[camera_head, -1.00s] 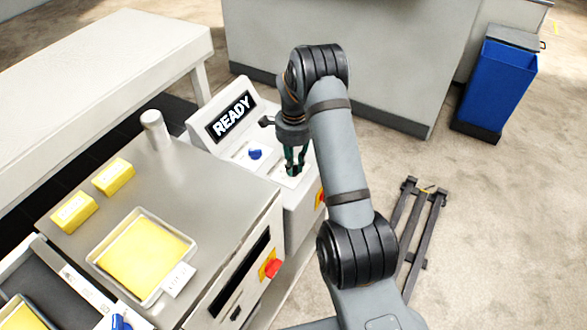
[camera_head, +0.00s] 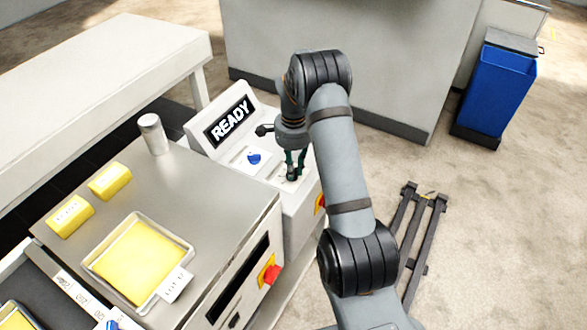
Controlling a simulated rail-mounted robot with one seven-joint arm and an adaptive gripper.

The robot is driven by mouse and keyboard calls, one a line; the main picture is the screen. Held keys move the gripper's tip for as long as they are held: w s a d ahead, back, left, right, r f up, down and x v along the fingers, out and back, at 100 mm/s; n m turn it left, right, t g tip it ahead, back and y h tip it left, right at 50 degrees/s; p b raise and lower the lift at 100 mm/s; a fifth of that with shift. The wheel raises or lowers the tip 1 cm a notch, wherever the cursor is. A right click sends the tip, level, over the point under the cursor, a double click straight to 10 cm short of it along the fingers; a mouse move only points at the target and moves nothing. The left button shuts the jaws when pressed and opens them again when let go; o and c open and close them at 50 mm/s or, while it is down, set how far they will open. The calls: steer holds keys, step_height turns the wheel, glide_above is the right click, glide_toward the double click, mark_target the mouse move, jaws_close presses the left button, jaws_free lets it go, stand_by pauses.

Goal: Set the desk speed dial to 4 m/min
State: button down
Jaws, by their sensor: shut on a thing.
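The control desk (camera_head: 203,136) has a sloped panel with a display (camera_head: 230,120) reading READY. A blue knob (camera_head: 254,158) sits on a white plate on the panel, left of my gripper. My gripper (camera_head: 292,175) points down at the panel's right part, its fingers shut on a small dark knob at the white dial plate there. The fingers mostly hide this knob, and its scale and setting cannot be read. The blue knob is apart from my gripper.
A steel worktop (camera_head: 190,185) at left carries a metal cylinder (camera_head: 153,134), two yellow blocks and a tray (camera_head: 190,246) of yellow sheet. A red button (camera_head: 271,275) is on its front. A blue bin (camera_head: 497,95) and a dark floor frame (camera_head: 412,240) stand right.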

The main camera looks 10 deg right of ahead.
steer(key=c, duration=1.6)
jaws_free()
steer(key=shift+c, duration=0.2)
steer(key=shift+r, duration=0.1)
step_height(320, 180, up, 12)
step_height(320, 180, down, 12)
steer(key=shift+f, duration=0.1)
